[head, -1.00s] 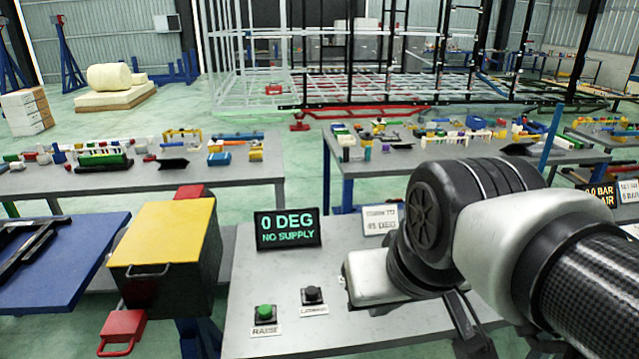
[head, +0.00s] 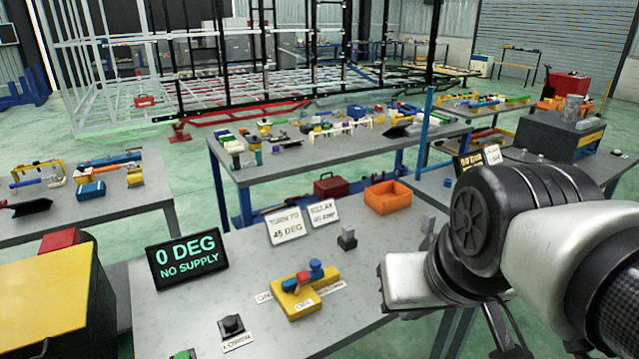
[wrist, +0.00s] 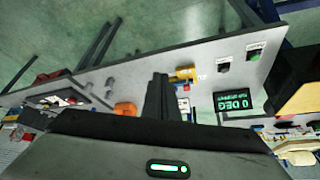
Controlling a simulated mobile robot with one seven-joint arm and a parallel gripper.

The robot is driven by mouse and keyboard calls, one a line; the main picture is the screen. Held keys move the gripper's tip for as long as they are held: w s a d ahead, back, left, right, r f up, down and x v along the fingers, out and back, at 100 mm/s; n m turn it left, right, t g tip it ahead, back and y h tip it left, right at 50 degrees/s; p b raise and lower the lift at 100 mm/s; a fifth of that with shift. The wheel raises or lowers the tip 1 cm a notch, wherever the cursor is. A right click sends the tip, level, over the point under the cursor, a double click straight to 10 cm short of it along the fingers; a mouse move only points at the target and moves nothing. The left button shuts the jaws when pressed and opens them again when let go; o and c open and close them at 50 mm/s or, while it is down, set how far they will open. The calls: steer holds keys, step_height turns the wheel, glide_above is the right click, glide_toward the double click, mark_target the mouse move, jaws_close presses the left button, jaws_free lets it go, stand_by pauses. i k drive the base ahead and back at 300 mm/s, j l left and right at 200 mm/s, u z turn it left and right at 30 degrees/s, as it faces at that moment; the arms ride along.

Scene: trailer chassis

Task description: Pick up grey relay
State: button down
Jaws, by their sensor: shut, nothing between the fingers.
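In the head view a small grey block on a dark base (head: 347,238), which looks like the grey relay, stands on the grey bench behind the yellow switch unit. A second small grey piece (head: 428,222) stands farther right, close to my arm; I cannot tell which is the relay. Small grey pieces (wrist: 108,88) also show in the wrist view, left of my gripper. My gripper (wrist: 160,78) is shut and empty above the bench, its fingers together. In the head view my arm is at the right and the fingertips cannot be made out.
The yellow switch unit (head: 298,297) with red and blue parts sits mid-bench. A 0 DEG display (head: 187,257), label cards (head: 286,226) and a LOWER button (head: 231,325) are nearby. An orange bin (head: 388,197) lies beyond. Bare bench surrounds the nearer grey block.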

mark_target(347, 230)
steer(key=i+l, duration=0.2)
steer(key=l, duration=0.2)
steer(key=i+l, duration=0.2)
steer(key=l, duration=0.2)
steer(key=i+l+z, duration=0.1)
steer(key=l, duration=0.3)
steer(key=i+l, duration=0.3)
steer(key=i+j, duration=0.2)
steer(key=i+z, duration=0.05)
steer(key=i, duration=0.05)
